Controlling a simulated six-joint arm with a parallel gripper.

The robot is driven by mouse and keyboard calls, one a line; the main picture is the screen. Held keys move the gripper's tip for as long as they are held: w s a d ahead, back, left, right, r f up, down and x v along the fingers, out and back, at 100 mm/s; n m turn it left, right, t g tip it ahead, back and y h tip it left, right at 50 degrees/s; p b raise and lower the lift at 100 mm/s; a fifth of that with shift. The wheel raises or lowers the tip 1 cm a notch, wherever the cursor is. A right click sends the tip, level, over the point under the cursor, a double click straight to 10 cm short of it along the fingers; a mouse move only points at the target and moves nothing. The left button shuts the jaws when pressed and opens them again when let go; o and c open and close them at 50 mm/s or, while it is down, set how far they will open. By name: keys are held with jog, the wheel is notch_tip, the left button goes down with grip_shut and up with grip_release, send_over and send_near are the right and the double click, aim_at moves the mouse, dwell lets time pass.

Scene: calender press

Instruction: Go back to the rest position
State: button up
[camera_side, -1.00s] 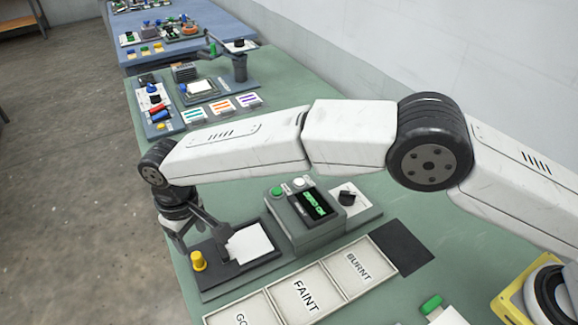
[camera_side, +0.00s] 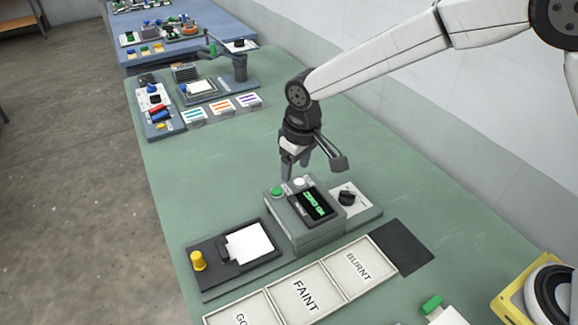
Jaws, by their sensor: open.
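My gripper (camera_side: 308,172) is open and empty. It hangs in the air, fingers down, above and behind the grey control box (camera_side: 298,238) in this view. The box has a green button (camera_side: 277,191), a white button (camera_side: 299,182) and a dark display with green text too small to read surely. A dark plate (camera_side: 213,285) to its left holds a white square sheet (camera_side: 249,243) and a yellow knob (camera_side: 198,261). No object shows between the fingers.
Trays marked FAINT (camera_side: 321,311) and BURNT (camera_side: 374,282) stand in front, with a third partly cut off. A dark mat (camera_side: 402,248) and a dial panel (camera_side: 349,198) lie right. Another station (camera_side: 199,90) stands at the back. The green table (camera_side: 213,168) is clear between.

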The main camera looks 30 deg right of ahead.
jog(key=s+d+m+t, duration=0.1)
jog(key=s+d+m, duration=0.2)
jog(key=s+d, duration=1.5)
jog(key=d, duration=0.2)
jog(key=shift+d+f+m+t, duration=0.2)
jog(key=shift+d+m+t, duration=0.1)
jog(key=shift+d+m, duration=0.1)
